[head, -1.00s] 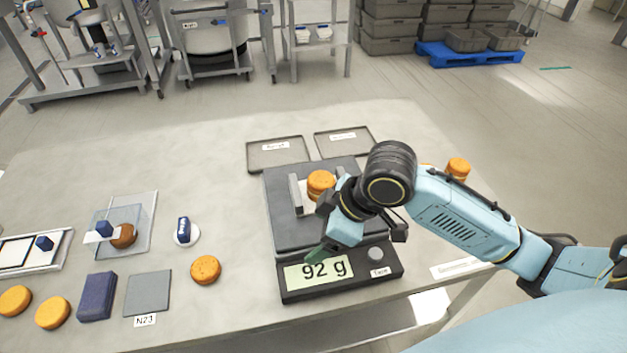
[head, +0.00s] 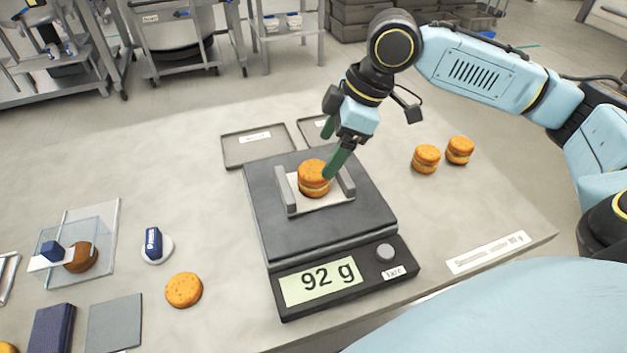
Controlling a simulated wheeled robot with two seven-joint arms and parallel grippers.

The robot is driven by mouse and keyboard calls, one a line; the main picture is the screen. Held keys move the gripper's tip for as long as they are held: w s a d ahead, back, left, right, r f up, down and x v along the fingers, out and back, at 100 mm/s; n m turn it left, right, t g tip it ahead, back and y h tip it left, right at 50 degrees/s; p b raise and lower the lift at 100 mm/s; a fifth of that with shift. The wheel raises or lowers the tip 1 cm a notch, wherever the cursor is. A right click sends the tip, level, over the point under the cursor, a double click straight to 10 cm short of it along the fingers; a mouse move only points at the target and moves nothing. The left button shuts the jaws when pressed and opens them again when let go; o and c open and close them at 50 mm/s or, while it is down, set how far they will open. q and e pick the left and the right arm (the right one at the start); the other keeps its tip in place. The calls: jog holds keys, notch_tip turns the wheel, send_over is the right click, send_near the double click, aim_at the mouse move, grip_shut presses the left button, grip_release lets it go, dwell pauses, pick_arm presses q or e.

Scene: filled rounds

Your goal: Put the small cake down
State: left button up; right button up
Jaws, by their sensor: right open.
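The small cake (head: 313,178), an orange-brown filled round, sits upright on the pale plate between the two grey side rails of the scale (head: 265,225). The scale's display (head: 322,281) reads 92 g. My right gripper (head: 335,148) is open above and just behind the cake, with its green fingers apart. One fingertip appears close to the cake's upper right edge; I cannot tell whether it touches. My left gripper is not in view.
Two filled rounds (head: 426,158) stand right of the scale. Two shallow trays (head: 258,148) lie behind it. A single round (head: 184,290), a blue-handled tool (head: 154,245) and a clear-screened stand (head: 85,225) are at left.

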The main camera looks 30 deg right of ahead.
aim_at(318, 169)
jog(key=shift+x, duration=1.2)
jog(key=b+x, duration=0.1)
jog(key=x, duration=0.3)
jog(key=shift+s+a+f+b, duration=0.1)
jog(key=shift+s+a+b, duration=0.05)
jog(key=shift+b, duration=0.2)
jog(key=shift+a+f, duration=0.15)
jog(key=shift+f, duration=0.25)
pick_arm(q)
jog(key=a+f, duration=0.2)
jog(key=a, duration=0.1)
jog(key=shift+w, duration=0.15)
pick_arm(e)
jog(key=shift+c, duration=0.3)
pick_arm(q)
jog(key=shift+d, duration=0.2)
pick_arm(e)
jog(key=shift+r, duration=0.1)
jog(key=c, duration=0.7)
